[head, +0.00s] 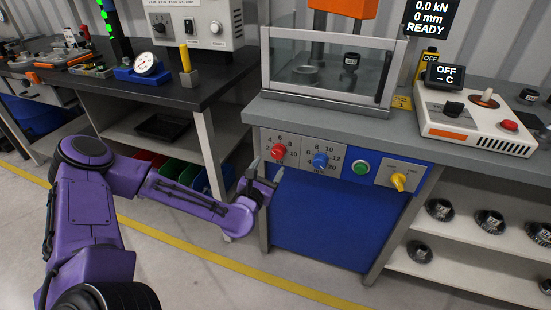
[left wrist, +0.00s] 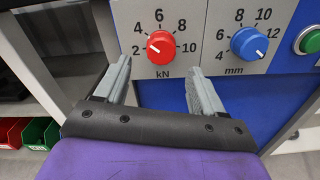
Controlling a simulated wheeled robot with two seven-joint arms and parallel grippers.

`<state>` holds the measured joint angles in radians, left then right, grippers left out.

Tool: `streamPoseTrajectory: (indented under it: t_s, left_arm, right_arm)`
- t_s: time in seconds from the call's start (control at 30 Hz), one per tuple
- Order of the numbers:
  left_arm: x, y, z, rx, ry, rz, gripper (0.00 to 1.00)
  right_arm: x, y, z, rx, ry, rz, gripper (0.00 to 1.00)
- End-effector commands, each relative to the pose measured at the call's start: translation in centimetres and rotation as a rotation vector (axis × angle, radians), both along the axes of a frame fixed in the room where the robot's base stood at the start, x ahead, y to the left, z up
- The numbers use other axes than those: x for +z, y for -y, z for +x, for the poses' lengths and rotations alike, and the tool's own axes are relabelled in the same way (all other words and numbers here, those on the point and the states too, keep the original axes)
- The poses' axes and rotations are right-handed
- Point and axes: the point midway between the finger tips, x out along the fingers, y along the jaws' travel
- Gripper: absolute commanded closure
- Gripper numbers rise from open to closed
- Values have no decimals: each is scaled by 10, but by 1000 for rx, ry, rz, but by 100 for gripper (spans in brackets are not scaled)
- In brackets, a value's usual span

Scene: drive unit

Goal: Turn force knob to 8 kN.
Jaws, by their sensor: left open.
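The red force knob (head: 278,151) sits on the grey front panel of the press bench. In the left wrist view the red knob (left wrist: 160,47) has a kN scale from 2 to 10 around it. Its white mark points left and slightly down, at about 2. My left gripper (head: 265,173) is open and empty just in front of and below the knob. In the left wrist view its fingers (left wrist: 157,66) stand apart, with the knob showing between and above their tips; they do not appear to touch it. My right gripper is not in view.
Right of the force knob are a blue mm knob (head: 320,160), a green button (head: 361,167) and a yellow switch (head: 399,181). The display (head: 431,20) reads 0.0 kN, 0 mm, READY. A blue panel (head: 330,222) lies below. Another bench (head: 185,98) stands left.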

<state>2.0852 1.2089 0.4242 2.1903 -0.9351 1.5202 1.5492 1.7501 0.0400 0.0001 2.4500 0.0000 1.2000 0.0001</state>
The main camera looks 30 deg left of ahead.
Motion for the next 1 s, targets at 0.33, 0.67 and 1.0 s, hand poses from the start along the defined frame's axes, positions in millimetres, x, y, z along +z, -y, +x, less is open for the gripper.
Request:
streamPoseTrajectory:
  t_s: [0.33, 0.67, 1.0]
  left_arm:
    - [-1, -13, 58, -1, -3, 2, 31]
    - [-1, -14, 62, -1, -5, 1, 41]
    - [-1, -14, 62, -1, -5, 6, 87]
  right_arm:
    - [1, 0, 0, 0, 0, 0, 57]
    - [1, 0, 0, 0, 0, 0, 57]
    - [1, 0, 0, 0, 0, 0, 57]
